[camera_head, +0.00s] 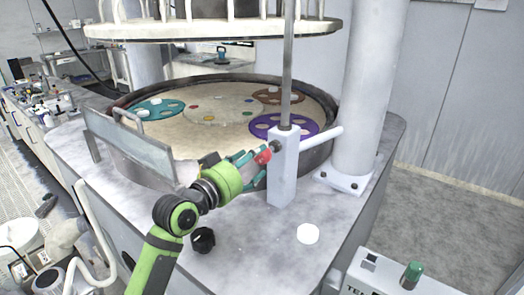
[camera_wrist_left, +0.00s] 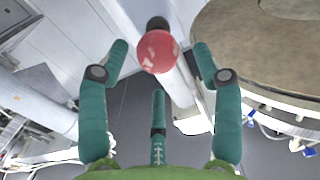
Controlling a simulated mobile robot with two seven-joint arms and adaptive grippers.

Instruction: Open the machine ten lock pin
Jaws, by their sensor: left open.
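The lock pin shows as a red ball knob (camera_head: 263,157) on a short dark stem at the side of the white block (camera_head: 283,172). A vertical grey rod rises from that block. My left gripper (camera_head: 256,165) has its teal fingers spread around the red knob. In the left wrist view the red knob (camera_wrist_left: 157,51) sits between the two upper fingertips, with a visible gap on both sides. A third finger (camera_wrist_left: 157,130) is below it. The fingers do not appear closed on the knob. My right gripper is not in view.
The round polishing basin (camera_head: 328,149) holds teal, brown and purple carriers. A raised upper plate (camera_head: 215,29) hangs above. A thick white column (camera_head: 370,90) stands right of the block. A black knob (camera_head: 203,240) and white disc (camera_head: 308,233) are on the tabletop. A lettered control box (camera_head: 385,281) is front right.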

